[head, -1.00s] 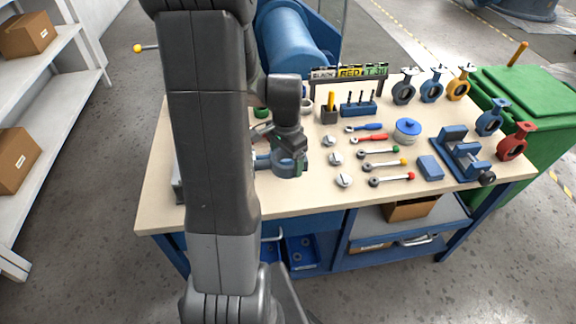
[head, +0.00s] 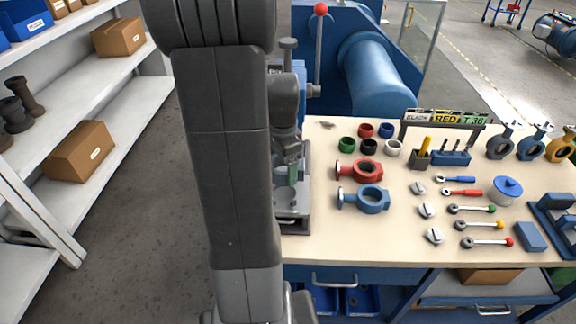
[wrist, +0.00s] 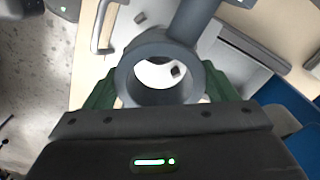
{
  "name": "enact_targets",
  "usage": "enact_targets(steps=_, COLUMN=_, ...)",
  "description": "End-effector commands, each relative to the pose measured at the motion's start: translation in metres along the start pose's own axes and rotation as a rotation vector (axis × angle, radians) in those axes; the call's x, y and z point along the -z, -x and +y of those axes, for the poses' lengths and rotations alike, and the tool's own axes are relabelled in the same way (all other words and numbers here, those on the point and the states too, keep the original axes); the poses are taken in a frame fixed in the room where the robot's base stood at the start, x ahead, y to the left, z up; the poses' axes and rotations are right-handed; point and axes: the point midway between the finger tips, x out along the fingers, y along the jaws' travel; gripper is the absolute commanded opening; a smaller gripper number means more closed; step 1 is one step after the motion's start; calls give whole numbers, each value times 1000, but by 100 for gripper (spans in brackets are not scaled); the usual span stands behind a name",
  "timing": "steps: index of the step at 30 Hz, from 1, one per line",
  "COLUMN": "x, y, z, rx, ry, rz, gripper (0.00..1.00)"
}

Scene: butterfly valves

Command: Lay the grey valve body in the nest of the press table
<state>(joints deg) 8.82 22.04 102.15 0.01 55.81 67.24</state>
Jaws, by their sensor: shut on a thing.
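The grey valve body (wrist: 126,80) is held between the green fingers of my gripper (wrist: 160,92), its ring facing the wrist camera and its neck pointing to the upper right. Through the ring I see a pale surface with a small dark spot. In the head view my gripper (head: 291,165) is over the press table (head: 294,224), left of the bench top. My arm hides part of the table there, and I cannot tell the nest's outline or whether the valve body touches it.
A red valve body (head: 367,171) and a blue valve body (head: 372,207) lie just right of the press. Several coloured rings (head: 347,144) sit behind them. The press lever with a red knob (head: 321,9) rises behind my gripper. Tools lie farther right.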

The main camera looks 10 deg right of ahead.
Motion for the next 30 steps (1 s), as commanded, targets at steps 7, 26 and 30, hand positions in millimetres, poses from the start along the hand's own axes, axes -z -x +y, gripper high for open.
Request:
enact_targets(steps=7, x=0, y=-15, z=0, rx=1, ry=0, rz=1, gripper=37)
enact_targets(steps=26, x=1, y=-62, z=0, rx=1, ry=1, rz=1, gripper=37)
enact_targets(steps=30, x=0, y=-67, z=0, rx=1, ry=1, rz=0, gripper=37)
